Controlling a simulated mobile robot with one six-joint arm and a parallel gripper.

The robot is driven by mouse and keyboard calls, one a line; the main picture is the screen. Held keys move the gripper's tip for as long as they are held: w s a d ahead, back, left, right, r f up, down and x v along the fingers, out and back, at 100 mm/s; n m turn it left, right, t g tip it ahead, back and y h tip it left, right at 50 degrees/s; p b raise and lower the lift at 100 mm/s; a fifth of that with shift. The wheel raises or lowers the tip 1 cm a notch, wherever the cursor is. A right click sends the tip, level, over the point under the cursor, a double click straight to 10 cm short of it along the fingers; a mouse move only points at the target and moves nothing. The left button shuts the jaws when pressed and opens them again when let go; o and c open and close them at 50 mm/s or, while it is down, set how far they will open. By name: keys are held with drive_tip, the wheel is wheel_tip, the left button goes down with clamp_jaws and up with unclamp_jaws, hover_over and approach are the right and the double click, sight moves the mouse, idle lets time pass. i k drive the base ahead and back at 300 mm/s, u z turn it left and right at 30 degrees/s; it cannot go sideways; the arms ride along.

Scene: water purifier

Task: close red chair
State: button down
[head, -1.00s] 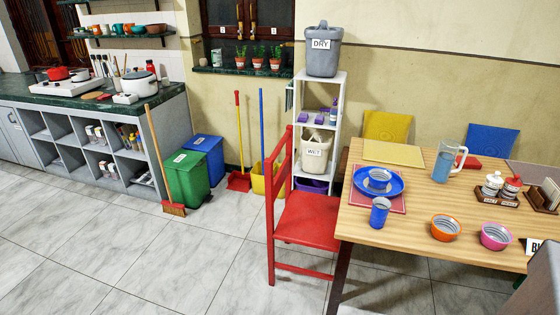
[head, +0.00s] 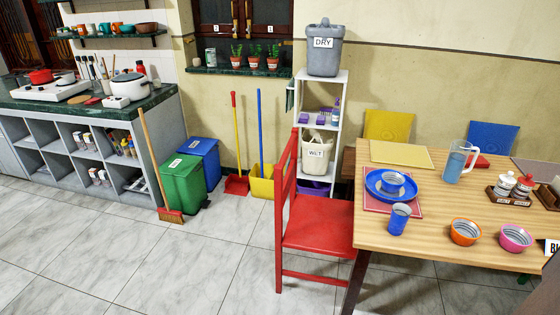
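The red chair (head: 318,226) stands at the left end of the wooden dining table (head: 425,215). Its backrest is on the left, away from the table, and its seat reaches to the table's left edge. The right part of the seat and the legs on that side are partly hidden by the table. My gripper is not in view.
Open tiled floor (head: 190,265) lies left of the chair. A broom (head: 160,165), green bin (head: 184,183), blue bin (head: 206,155) and white shelf (head: 322,130) stand behind. Blue plate (head: 378,196), cup (head: 398,219), bowls and jug (head: 455,162) are on the table.

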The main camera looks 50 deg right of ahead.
sight(318, 225)
drive_tip(key=z, duration=0.45)
drive_tip(key=i, duration=1.3)
drive_tip(key=u, duration=0.05)
